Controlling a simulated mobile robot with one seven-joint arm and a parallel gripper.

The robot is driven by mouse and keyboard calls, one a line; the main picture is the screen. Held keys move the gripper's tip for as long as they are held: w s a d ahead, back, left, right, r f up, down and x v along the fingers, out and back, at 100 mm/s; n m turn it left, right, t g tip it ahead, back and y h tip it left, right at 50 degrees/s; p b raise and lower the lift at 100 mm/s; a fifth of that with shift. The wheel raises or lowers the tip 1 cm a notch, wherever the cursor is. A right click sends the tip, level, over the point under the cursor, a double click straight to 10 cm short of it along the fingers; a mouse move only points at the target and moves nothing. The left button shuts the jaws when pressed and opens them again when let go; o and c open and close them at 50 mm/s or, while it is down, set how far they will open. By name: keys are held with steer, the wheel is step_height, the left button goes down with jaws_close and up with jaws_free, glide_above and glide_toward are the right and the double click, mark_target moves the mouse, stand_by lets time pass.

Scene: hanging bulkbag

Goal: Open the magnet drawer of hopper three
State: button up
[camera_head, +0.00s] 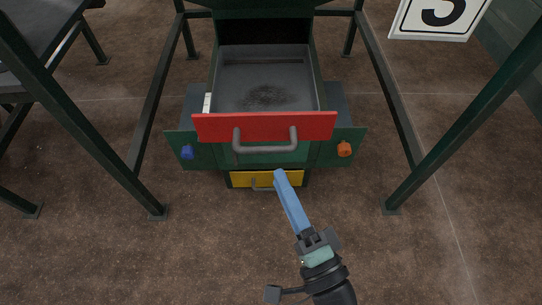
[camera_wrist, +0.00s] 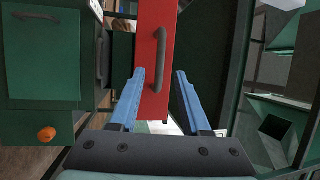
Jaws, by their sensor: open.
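Hopper three's red-fronted drawer (camera_head: 212,128) is pulled out in the head view. Its open tray has a patch of dark grains on the floor. A grey bar handle (camera_head: 266,147) is on its red front. The red front (camera_wrist: 151,20) and the handle (camera_wrist: 160,50) also show in the wrist view. My gripper (camera_head: 281,174) is low in front of the drawer, its blue fingers open and empty. In the wrist view my gripper (camera_wrist: 159,72) has its fingertips on either side of the handle in the picture; I cannot tell the depth between them.
A green panel has a blue knob (camera_head: 187,152) at left and an orange knob (camera_head: 344,149) at right. A yellow-fronted drawer (camera_head: 239,179) is below. Green frame legs (camera_head: 430,150) stand on both sides. A number sign (camera_head: 437,18) is cut off at top right. The front floor is clear.

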steer(key=v, duration=0.5)
steer(key=shift+s, duration=0.1)
stand_by(0.4)
